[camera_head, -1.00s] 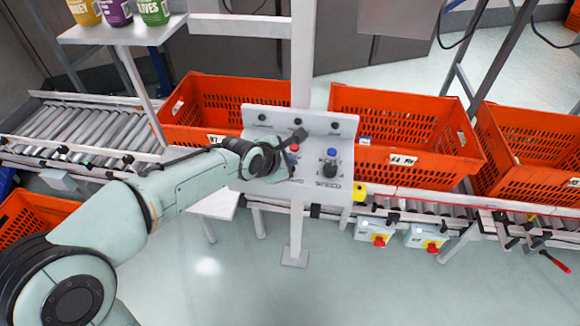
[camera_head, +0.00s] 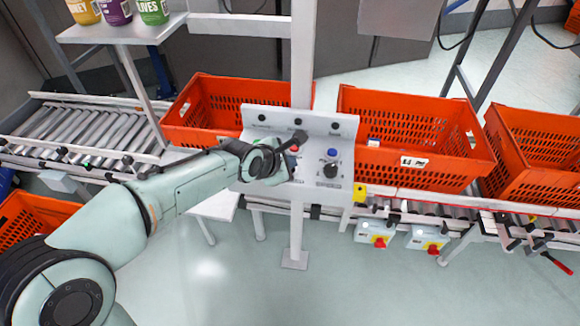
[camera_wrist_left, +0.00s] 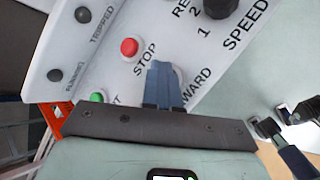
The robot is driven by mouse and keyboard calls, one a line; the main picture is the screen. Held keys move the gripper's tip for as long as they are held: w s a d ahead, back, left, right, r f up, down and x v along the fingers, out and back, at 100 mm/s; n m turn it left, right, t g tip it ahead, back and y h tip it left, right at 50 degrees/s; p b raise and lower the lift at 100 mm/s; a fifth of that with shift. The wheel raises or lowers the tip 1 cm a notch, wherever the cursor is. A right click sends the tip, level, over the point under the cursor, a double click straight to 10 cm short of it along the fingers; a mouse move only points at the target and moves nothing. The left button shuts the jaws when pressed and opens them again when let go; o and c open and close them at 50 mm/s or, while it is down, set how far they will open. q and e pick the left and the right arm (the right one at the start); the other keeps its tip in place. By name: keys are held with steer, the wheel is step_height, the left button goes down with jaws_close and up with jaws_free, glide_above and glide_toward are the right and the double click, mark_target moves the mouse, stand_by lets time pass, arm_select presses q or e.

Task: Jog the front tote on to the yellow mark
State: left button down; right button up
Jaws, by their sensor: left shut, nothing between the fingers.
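My left gripper (camera_head: 288,166) is shut and empty at the front of the grey control panel (camera_head: 262,187). In the left wrist view its blue fingertips (camera_wrist_left: 162,84) are over a spot beside lettering ending in "WARD"; they hide what is under them, and contact cannot be confirmed. The red STOP button (camera_wrist_left: 129,47) and green button (camera_wrist_left: 97,97) are beside them. Orange totes stand on the conveyor: a left one (camera_head: 190,132), a middle one (camera_head: 385,160) and a right one (camera_head: 535,183). Small yellow pieces show on the front rail below the middle tote (camera_head: 360,192) and right tote (camera_head: 530,218).
The panel also has a blue button (camera_head: 331,153) and a black knob (camera_head: 330,171). A white post (camera_head: 302,55) rises behind it. Two switch boxes (camera_head: 374,234) hang under the rail. Jars (camera_head: 118,12) stand on a shelf (camera_head: 125,34) at upper left. The floor in front is clear.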

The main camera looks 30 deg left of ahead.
arm_select(q)
steer(key=shift+r+p, duration=0.45)
steer(key=shift+r, duration=0.35)
step_height(320, 180, up, 5)
steer(key=p, duration=0.3)
stand_by(0.9)
